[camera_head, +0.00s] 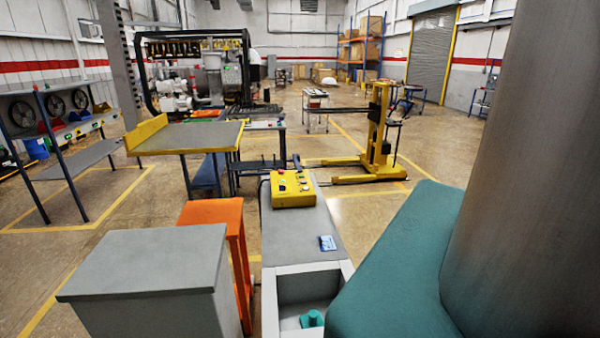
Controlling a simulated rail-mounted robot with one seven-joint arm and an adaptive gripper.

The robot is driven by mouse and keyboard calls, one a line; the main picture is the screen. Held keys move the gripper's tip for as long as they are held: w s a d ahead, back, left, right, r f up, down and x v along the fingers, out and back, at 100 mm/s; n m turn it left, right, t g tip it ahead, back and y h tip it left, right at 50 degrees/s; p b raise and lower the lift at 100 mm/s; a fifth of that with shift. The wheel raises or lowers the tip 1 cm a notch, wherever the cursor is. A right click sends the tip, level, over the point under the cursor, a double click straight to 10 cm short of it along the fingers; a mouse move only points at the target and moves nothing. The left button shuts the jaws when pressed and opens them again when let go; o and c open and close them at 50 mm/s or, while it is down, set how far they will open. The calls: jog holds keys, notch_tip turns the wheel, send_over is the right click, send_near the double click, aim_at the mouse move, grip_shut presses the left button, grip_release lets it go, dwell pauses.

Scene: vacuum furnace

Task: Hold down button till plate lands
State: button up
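A yellow control box (293,199) with several small coloured buttons, red ones among them, sits on the far end of a long grey bench (300,232). Which button the task means cannot be told. A flat grey plate-like top (190,139) with yellow edging stands on dark legs to the left of the box. Whether this is the task's plate cannot be told. My gripper is not in view. No contact with the buttons is visible.
A grey cabinet (145,262) and an orange stand (213,212) are left of the bench. A blue card (327,243) lies on the bench. A yellow lift truck (378,135) stands behind. Open floor lies left and beyond.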

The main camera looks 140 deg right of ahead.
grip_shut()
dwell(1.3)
